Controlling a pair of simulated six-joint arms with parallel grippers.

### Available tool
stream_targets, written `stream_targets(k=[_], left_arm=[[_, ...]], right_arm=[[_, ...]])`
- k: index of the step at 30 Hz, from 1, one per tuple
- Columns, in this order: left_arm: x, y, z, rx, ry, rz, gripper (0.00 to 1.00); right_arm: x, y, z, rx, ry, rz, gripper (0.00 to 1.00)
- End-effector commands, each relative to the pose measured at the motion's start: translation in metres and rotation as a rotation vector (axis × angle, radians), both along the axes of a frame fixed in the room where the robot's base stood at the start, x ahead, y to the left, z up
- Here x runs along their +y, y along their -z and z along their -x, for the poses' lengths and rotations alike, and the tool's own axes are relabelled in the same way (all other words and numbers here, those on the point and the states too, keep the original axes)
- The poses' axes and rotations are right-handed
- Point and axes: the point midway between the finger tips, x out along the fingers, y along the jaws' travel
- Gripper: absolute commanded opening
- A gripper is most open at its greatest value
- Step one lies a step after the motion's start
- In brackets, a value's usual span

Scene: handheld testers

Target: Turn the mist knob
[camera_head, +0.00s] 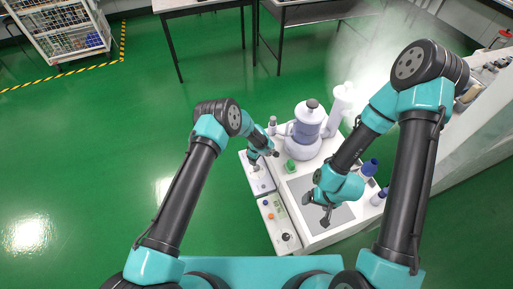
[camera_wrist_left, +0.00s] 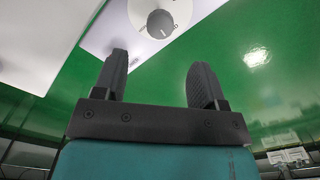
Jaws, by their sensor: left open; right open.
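A round grey knob (camera_wrist_left: 160,23) with a pale pointer mark sits on a white panel at the top of the left wrist view. My left gripper (camera_wrist_left: 158,70) is open and empty. In that view the knob shows beyond its fingertips, in line with the gap, and appears apart from them. In the head view my left gripper (camera_head: 262,155) is over the narrow white box (camera_head: 262,184) on the bench's left edge; the knob is hard to make out there. A humidifier (camera_head: 306,127) with a bluish tank stands behind. My right gripper (camera_head: 326,214) is open over a grey mat.
A second panel (camera_head: 268,205) with coloured buttons and a dark knob (camera_head: 286,236) lies nearer on the bench. A small green item (camera_head: 290,166) and blue-capped bottles (camera_head: 370,167) stand on the bench. Pale mist hangs at the upper right. Green floor lies left.

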Motion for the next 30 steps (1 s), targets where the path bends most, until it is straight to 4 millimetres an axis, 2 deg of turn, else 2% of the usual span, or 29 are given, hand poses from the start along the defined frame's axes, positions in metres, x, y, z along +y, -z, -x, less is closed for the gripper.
stream_targets(k=[1,9,15,19,30], left_arm=[[0.0,-0.011,-0.001,-0.002,0.001,0.0,0.65],[0.0,-0.059,0.0,-0.001,0.0,0.0,0.65],[0.0,-0.084,0.0,0.0,0.0,0.0,0.65],[0.0,-0.09,0.0,0.0,0.0,0.0,0.65],[0.003,-0.09,0.0,0.002,-0.002,0.0,0.65]], right_arm=[[0.0,0.0,0.0,0.0,0.0,0.0,0.83],[0.0,0.0,0.0,0.0,0.0,0.0,0.83],[0.0,0.0,0.0,0.0,0.0,0.0,0.83],[0.0,0.0,0.0,0.0,0.0,0.0,0.83],[0.0,0.0,0.0,0.0,0.0,0.0,0.83]])
